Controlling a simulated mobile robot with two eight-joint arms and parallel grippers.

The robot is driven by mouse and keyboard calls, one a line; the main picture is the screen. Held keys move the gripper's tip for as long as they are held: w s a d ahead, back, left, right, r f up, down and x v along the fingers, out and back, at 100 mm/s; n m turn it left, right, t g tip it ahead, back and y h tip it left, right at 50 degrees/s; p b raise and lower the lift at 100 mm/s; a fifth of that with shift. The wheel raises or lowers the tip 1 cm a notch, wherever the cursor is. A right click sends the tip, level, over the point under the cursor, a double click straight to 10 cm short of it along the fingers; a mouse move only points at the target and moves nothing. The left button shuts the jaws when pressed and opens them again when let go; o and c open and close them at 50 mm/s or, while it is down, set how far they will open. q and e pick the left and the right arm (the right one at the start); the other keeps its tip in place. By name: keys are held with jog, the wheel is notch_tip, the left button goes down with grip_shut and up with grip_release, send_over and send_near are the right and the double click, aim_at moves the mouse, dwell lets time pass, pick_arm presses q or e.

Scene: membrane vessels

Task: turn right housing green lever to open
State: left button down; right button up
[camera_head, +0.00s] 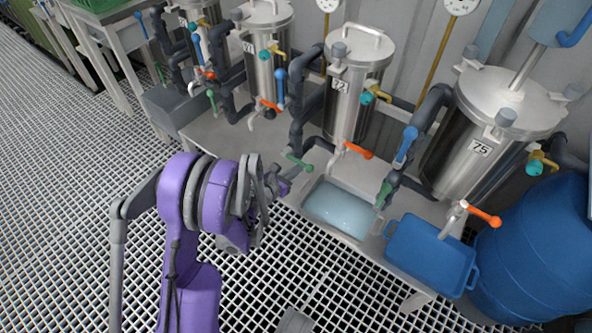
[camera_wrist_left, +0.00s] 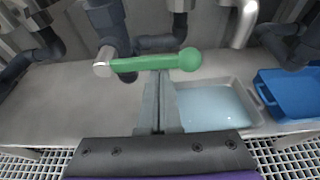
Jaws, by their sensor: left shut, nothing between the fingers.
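The green lever (camera_head: 300,162) sits low on the dark pipework in front of the steel housing labelled 72 (camera_head: 350,95). In the left wrist view the green lever (camera_wrist_left: 155,63) lies about horizontal, its round knob to the right and its grey pivot to the left. My left gripper (camera_head: 293,174) is shut and empty, with its fingertips (camera_wrist_left: 160,78) just at or below the lever's middle; I cannot tell if they touch. Another green lever (camera_head: 383,193) points downward by the housing labelled 75 (camera_head: 500,110), the rightmost one. My right gripper is not in view.
A water-filled basin (camera_head: 312,193) is right of the gripper, then a blue tub (camera_head: 430,255) and a blue barrel (camera_head: 540,250). Orange levers (camera_head: 358,151) and blue levers (camera_head: 405,146) are on nearby pipes. Grated floor (camera_head: 60,170) is open at left.

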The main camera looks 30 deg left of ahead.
aim_at(294, 159)
pick_arm(q)
jog(key=shift+r+n+h, duration=0.3)
jog(key=shift+r+n, duration=0.05)
jog(key=shift+n, duration=0.05)
jog(key=shift+r+n+h, duration=0.6)
jog(key=shift+r+n, duration=0.3)
jog(key=shift+n, duration=0.2)
jog(key=r+n, duration=0.1)
jog(key=a+r+n+h, duration=0.1)
jog(key=n, duration=0.1)
jog(key=shift+r+h+p, duration=0.15)
jog(key=shift+h+p, duration=0.15)
jog(key=a+r+n+h, duration=0.1)
jog(key=n, duration=0.1)
jog(key=a+r+n+t, duration=0.1)
jog(key=n, duration=0.1)
jog(key=a+r+n+h, duration=0.1)
jog(key=a+n, duration=0.1)
jog(key=n, duration=0.1)
jog(key=shift+w+t+h, duration=0.15)
jog(key=shift+t+h, duration=0.15)
jog(key=shift+t, duration=0.1)
jog(key=shift+a, duration=0.1)
